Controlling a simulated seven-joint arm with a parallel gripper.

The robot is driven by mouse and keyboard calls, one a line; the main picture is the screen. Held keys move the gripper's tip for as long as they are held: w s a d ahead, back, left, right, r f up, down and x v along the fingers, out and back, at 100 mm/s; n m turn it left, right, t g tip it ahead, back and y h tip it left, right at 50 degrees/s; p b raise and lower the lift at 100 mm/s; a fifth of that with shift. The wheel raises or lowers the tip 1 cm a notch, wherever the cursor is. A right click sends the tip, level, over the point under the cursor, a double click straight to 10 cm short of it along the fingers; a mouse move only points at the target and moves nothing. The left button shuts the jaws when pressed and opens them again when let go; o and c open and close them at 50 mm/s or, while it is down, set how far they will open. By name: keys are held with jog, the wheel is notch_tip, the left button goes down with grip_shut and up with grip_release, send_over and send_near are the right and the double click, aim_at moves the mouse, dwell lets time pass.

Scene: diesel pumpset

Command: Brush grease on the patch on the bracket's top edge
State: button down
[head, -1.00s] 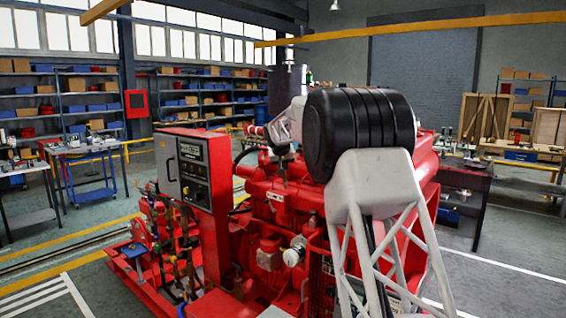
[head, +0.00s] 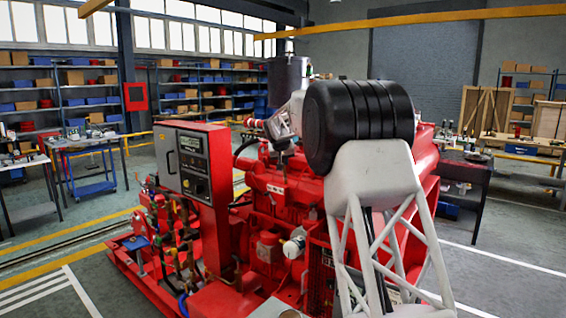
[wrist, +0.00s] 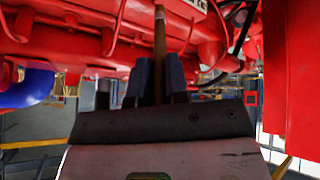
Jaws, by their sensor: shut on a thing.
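My gripper (wrist: 154,82) shows in the wrist view, its dark fingers shut on a thin brown stick-like handle (wrist: 159,42), which looks like the brush. The handle points up the picture toward the red machinery. Its far end is near the top edge, and no bristles or grease can be made out.
A grey-fronted control panel (head: 190,160) stands on the pumpset's left. In the wrist view a red upright part (wrist: 290,70) stands close on the right, a black hose (wrist: 235,45) hangs beside it, and a blue pipe (wrist: 28,88) is at left. Open floor (head: 90,230) lies left.

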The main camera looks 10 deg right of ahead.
jog(key=shift+f, duration=0.75)
dwell(0.3)
jog(key=shift+w+a, duration=0.1)
jog(key=shift+a, duration=0.05)
jog(key=shift+w+a+r, duration=0.1)
jog(key=shift+w+a, duration=0.95)
jog(key=shift+w+a, duration=1.2)
jog(key=shift+w+a, duration=1.15)
jog(key=shift+w, duration=0.05)
jog(key=shift+s+d, duration=0.1)
